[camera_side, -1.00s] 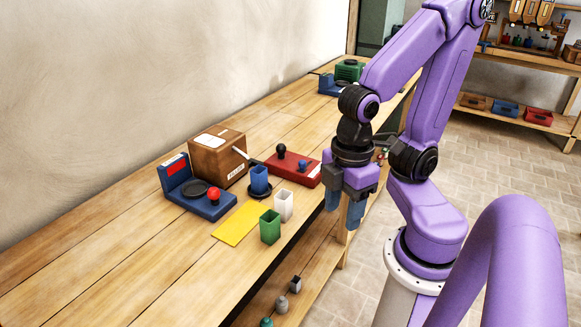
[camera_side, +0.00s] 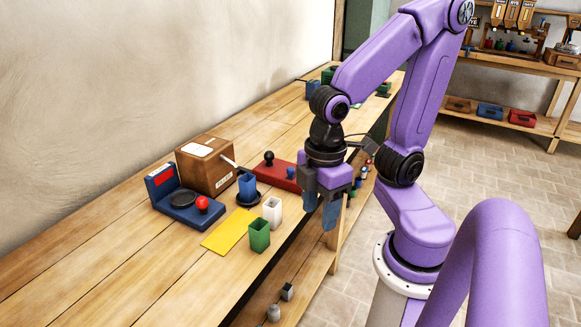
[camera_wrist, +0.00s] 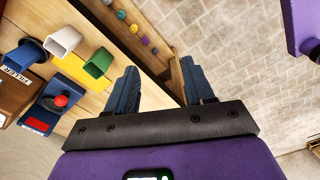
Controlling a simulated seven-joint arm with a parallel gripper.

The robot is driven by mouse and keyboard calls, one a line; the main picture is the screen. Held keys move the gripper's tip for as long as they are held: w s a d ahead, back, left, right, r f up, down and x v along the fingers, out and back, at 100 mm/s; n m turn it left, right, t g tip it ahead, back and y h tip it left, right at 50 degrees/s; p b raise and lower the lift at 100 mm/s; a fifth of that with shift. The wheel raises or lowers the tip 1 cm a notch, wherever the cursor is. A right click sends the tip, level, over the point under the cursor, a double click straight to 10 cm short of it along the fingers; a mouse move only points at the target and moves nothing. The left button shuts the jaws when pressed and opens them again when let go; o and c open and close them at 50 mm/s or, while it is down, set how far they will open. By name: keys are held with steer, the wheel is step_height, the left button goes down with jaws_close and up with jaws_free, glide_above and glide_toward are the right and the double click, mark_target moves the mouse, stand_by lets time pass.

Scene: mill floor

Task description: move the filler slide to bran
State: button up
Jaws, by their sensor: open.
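A brown wooden box (camera_side: 207,165) with a pale panel on top and a light bar (camera_side: 228,162) sticking out to the right stands at the back of the bench. A blue cup (camera_side: 246,187) stands on a dark round base below the bar. The box also shows at the left edge of the wrist view (camera_wrist: 12,92). My gripper (camera_side: 321,212) is open and empty, right of the cups near the bench's front edge. Its apart fingers show in the wrist view (camera_wrist: 160,70).
A yellow sheet (camera_side: 226,231), green cup (camera_side: 260,235) and white cup (camera_side: 272,211) lie in front. A red unit (camera_side: 278,173) with a black knob is behind my gripper. The bench's left front is clear.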

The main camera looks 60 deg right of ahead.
steer(key=w+d+r+m, duration=0.1)
steer(key=w+d+r, duration=0.15)
steer(key=w, duration=0.75)
steer(key=m, duration=0.2)
glide_above(291, 168)
step_height(291, 168, down, 16)
steer(key=shift+a+f, duration=0.1)
steer(key=shift+f, duration=0.1)
jaws_close()
